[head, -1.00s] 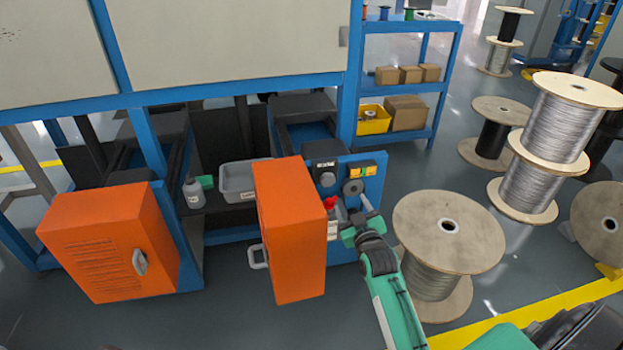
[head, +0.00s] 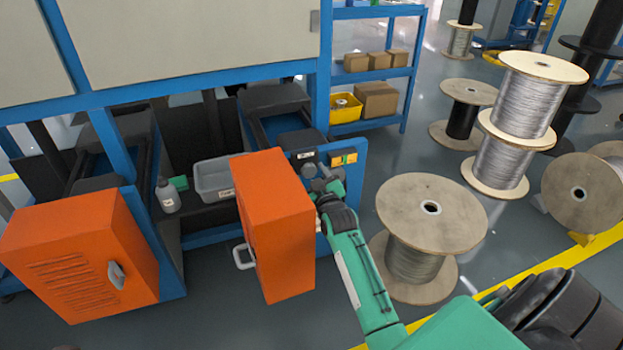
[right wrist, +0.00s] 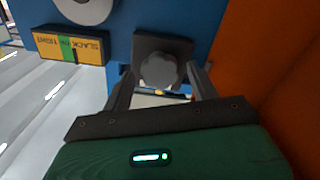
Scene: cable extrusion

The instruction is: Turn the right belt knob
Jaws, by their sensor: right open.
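The blue control panel (head: 353,178) stands right of the open orange door. In the right wrist view, a round grey lobed knob (right wrist: 158,70) sits on a dark square plate (right wrist: 178,45). My right gripper (right wrist: 160,75) is open, with one finger to each side of the knob as seen here; contact cannot be told. In the head view my right gripper (head: 322,182) is at the panel and partly hides its knobs. A yellow, green and orange label reading slack and tight (right wrist: 70,46) is left of the knob, near a grey disc (right wrist: 88,8). My left gripper is not in view.
The orange door (head: 275,225) stands close to the left of my right gripper; it also fills the wrist view's right side (right wrist: 265,80). A large wooden spool (head: 430,215) stands right of my forearm. A grey bin (head: 213,180) and bottle (head: 167,195) are left.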

